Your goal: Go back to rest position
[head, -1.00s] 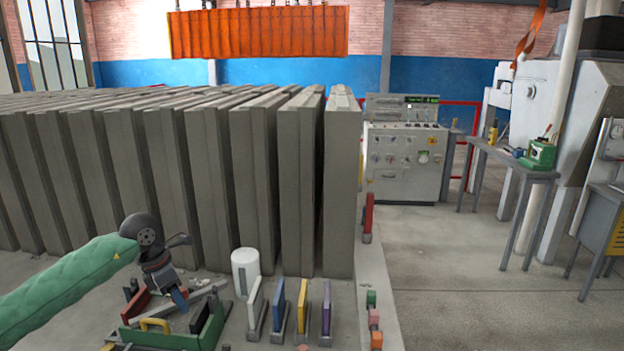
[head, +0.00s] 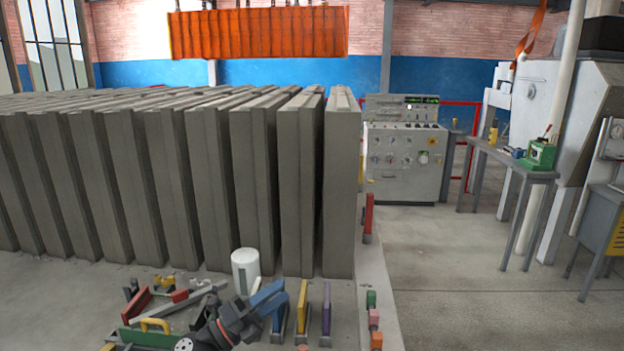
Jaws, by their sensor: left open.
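My left gripper (head: 268,300) is low in the head view, with its dark wrist coming in from the bottom edge. It is open and I see nothing held in it. My right gripper is out of view.
Tall grey mould panels (head: 343,190) fill the middle and left. A control cabinet (head: 403,163) and bench (head: 512,165) stand right, beside clear floor (head: 450,270).

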